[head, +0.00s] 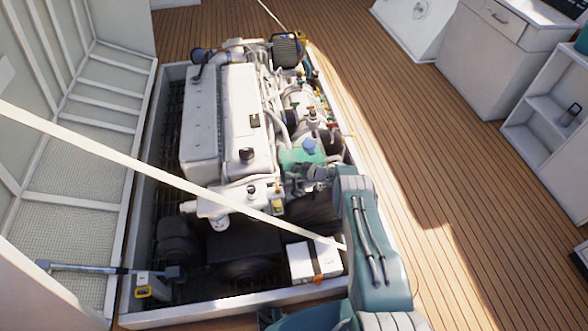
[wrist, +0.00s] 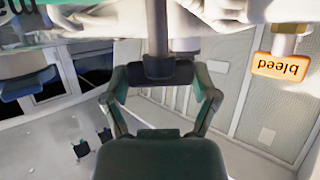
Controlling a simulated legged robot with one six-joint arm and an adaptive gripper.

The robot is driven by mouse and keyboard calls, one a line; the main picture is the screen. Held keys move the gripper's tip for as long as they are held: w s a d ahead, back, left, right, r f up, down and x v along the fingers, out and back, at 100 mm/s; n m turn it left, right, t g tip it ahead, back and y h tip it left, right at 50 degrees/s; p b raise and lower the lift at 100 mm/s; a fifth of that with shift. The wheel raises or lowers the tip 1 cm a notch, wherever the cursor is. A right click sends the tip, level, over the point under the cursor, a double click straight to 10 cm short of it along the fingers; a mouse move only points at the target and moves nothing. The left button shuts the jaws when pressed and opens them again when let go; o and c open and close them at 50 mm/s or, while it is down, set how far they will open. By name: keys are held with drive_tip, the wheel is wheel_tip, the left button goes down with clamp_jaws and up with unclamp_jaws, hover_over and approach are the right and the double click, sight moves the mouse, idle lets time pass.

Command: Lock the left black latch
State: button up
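My gripper (head: 318,173) is over the engine (head: 228,105) in the head view, beside a green part with a blue cap (head: 309,147). In the wrist view, the two dark fingers of my gripper (wrist: 157,20) are together in one narrow upright shape, with the linkages bowed out on both sides. I see no object between them; their very tips are at the top edge against pale engine parts. I cannot pick out the left black latch with certainty. A small black fitting (head: 254,120) is on the engine's white cover in the head view, but I cannot tell what it is.
An orange "bleed" tag (wrist: 280,66) hangs upside down right of the fingers. A pale strut (head: 170,165) crosses over the engine pit.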

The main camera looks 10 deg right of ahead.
drive_tip(key=shift+m+t+h, duration=0.3)
drive_tip(key=shift+m+h, duration=0.1)
drive_tip(key=shift+m, duration=0.1)
drive_tip(key=m+t+h, duration=0.2)
drive_tip(key=m+h, duration=0.1)
drive_tip(key=h, duration=0.1)
drive_tip(key=shift+a+m, duration=0.1)
drive_tip(key=shift+m, duration=0.3)
drive_tip(key=shift+m+t+h, duration=0.7)
drive_tip(key=shift+m+h, duration=1.4)
drive_tip(key=shift+h, duration=0.3)
drive_tip(key=o, duration=1)
drive_tip(key=v, duration=1.1)
drive_tip(key=shift+s, duration=0.45)
drive_tip(key=shift+a, duration=0.15)
